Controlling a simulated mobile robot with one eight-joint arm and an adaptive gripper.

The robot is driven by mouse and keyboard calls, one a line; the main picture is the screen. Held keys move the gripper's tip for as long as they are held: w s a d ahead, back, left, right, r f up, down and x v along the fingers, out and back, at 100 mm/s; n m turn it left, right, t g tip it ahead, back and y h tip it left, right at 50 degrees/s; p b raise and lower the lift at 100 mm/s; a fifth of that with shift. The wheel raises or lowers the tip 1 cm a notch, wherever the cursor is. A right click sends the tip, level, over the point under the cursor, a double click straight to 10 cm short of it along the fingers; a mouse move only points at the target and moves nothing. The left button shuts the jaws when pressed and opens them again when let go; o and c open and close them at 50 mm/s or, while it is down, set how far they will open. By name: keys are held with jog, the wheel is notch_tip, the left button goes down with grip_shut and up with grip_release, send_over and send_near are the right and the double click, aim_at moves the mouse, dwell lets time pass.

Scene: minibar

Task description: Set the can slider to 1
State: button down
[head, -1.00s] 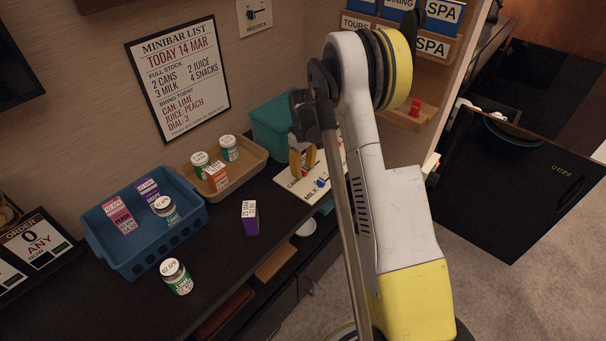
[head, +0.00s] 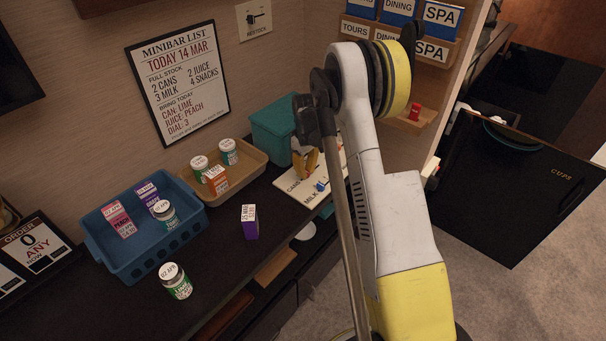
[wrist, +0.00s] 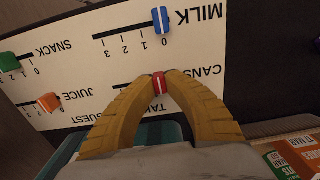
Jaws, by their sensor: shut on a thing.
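The slider board is a white panel (head: 304,198) lying at the right end of the dark counter. In the wrist view the board (wrist: 70,60) appears upside down. The red cans slider knob (wrist: 159,83) sits between my yellow fingertips at the CANS row. My gripper (wrist: 163,76) is shut on this knob, with fingers touching its sides. The CANS scale is mostly hidden behind the fingers, so the knob's number cannot be read. In the head view my gripper (head: 304,172) is over the board, partly covered by my arm.
The blue milk knob (wrist: 161,20) stands at 0, close beyond the fingertips. A green snack knob (wrist: 9,62) and an orange juice knob (wrist: 48,102) are to the left. A teal box (head: 272,130), tan tray (head: 250,160) and purple carton (head: 250,222) stand near the board.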

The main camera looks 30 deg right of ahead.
jog(key=shift+w+d, duration=0.2)
jog(key=shift+d, duration=0.35)
jog(key=c, duration=1.4)
grip_release()
notch_tip(320, 180, up, 12)
